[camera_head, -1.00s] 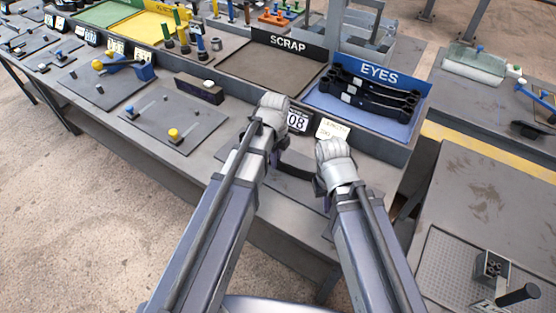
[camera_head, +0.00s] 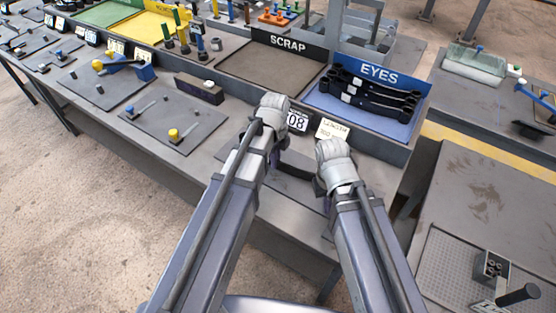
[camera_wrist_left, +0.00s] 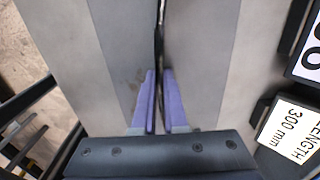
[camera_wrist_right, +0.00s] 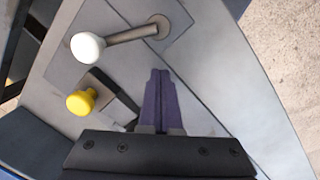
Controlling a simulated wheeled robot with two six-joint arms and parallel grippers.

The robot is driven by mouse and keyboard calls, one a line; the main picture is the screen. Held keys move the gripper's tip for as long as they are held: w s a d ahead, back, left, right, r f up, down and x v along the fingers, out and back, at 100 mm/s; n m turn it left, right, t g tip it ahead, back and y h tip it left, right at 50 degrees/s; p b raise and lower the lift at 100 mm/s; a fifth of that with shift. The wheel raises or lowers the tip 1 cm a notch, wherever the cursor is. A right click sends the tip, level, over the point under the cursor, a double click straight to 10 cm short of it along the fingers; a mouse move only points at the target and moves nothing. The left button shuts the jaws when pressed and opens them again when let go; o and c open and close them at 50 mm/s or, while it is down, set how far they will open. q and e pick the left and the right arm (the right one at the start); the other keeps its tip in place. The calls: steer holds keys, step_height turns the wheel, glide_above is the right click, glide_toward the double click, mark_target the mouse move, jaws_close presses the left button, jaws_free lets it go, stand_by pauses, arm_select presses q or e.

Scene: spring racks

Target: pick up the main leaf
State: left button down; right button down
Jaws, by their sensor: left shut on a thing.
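The main leaf, a thin dark strip (camera_head: 293,173), shows between my two forearms at the front of the bench. In the left wrist view the leaf (camera_wrist_left: 161,25) is seen edge-on, running up from between the purple fingers. My left gripper (camera_wrist_left: 159,75) is shut on it; in the head view this gripper (camera_head: 274,160) is largely hidden behind its arm. My right gripper (camera_wrist_right: 161,75) has its purple fingers together, with nothing visible between them. In the head view my right gripper (camera_head: 323,200) is mostly hidden by its wrist.
Behind the grippers stand the SCRAP tray (camera_head: 288,46) and the blue EYES tray (camera_head: 378,73) with dark leaves. A number sign (camera_head: 297,121) and LENGTH note (camera_head: 332,129) are close by. A white knob (camera_wrist_right: 88,47) and yellow knob (camera_wrist_right: 80,102) stand near the right gripper.

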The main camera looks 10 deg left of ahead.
arm_select(q)
steer(key=shift+r, duration=0.1)
stand_by(0.3)
